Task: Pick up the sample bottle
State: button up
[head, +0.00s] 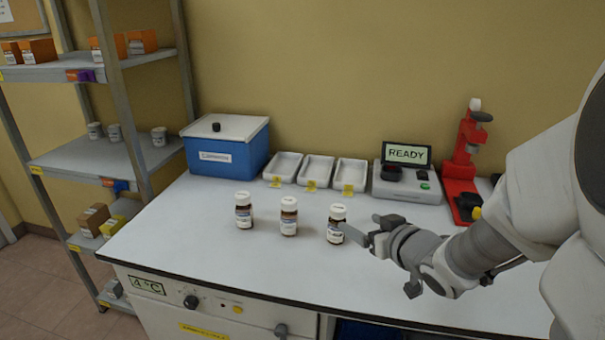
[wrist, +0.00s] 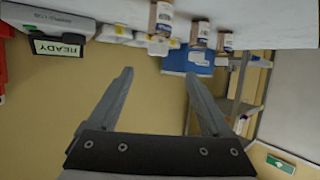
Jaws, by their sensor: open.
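Three brown sample bottles with white caps and labels stand upright in a row on the white bench: a left one (head: 243,212), a middle one (head: 289,217) and a right one (head: 336,224). My gripper (head: 362,226) is open, just right of the right bottle, with one fingertip very close to it; I cannot tell if they touch. In the wrist view, which is turned upside down, the open fingers (wrist: 159,73) have nothing between them. The bottles show at the top edge there, the nearest one (wrist: 161,18) partly cut off.
Behind the bottles are a blue cooler (head: 227,146), several white trays (head: 317,170), a device reading READY (head: 407,182) and a red stand (head: 464,165). A metal shelf (head: 100,70) stands left. The bench front (head: 280,280) is clear.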

aim_at(340, 214)
jog(key=b+x, duration=0.1)
jog(key=x, duration=0.9)
jog(key=shift+d+f+b, duration=0.1)
jog(key=shift+f+b, duration=0.05)
jog(key=shift+b, duration=0.2)
jog(key=shift+d+b+x, duration=0.2)
jog(key=shift+b+x, duration=0.4)
jog(key=shift+x, duration=2.55)
grip_shut()
